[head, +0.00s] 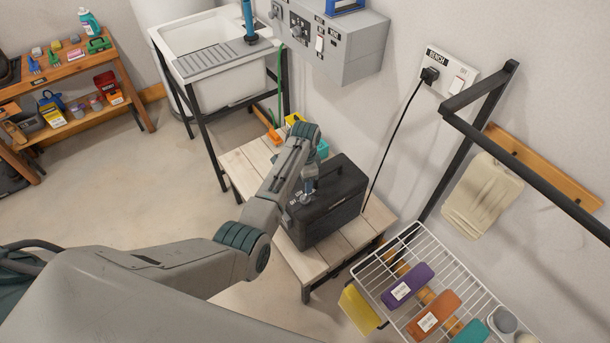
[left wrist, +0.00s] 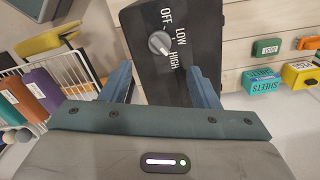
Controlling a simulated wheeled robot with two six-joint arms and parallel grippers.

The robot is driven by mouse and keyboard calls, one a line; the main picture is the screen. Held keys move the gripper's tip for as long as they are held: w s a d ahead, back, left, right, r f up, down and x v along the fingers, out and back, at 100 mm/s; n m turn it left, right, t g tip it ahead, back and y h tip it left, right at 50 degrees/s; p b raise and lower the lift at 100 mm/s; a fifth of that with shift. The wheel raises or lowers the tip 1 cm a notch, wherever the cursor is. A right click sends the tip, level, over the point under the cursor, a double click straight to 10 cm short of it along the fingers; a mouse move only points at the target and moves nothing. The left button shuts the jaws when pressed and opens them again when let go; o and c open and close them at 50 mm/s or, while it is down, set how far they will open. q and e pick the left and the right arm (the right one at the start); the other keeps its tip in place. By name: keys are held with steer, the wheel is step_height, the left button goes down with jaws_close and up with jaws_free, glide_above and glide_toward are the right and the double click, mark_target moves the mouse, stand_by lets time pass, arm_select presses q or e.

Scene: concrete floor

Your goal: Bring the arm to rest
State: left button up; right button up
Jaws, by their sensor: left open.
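My left arm reaches in from the left in the head view. Its gripper (head: 308,190) is at the front face of a black box (head: 335,200) on a slatted wooden bench. In the left wrist view the two blue fingers of the gripper (left wrist: 162,82) are spread apart with nothing between their tips. Beyond them is the box's face (left wrist: 195,20) with a round grey knob (left wrist: 159,43) and the labels OFF, LOW and HIGH. The knob's mark is too small to read surely. Whether a finger touches the box cannot be told. My right gripper is not in view.
A white wire rack (head: 362,272) with coloured packs stands right of the bench (head: 300,262). A black cord (head: 388,135) runs down from the wall outlet (head: 447,80). A sink (head: 200,45) and a grey wall panel (head: 335,45) are behind.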

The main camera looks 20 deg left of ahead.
arm_select(q)
steer(key=shift+r, duration=0.9)
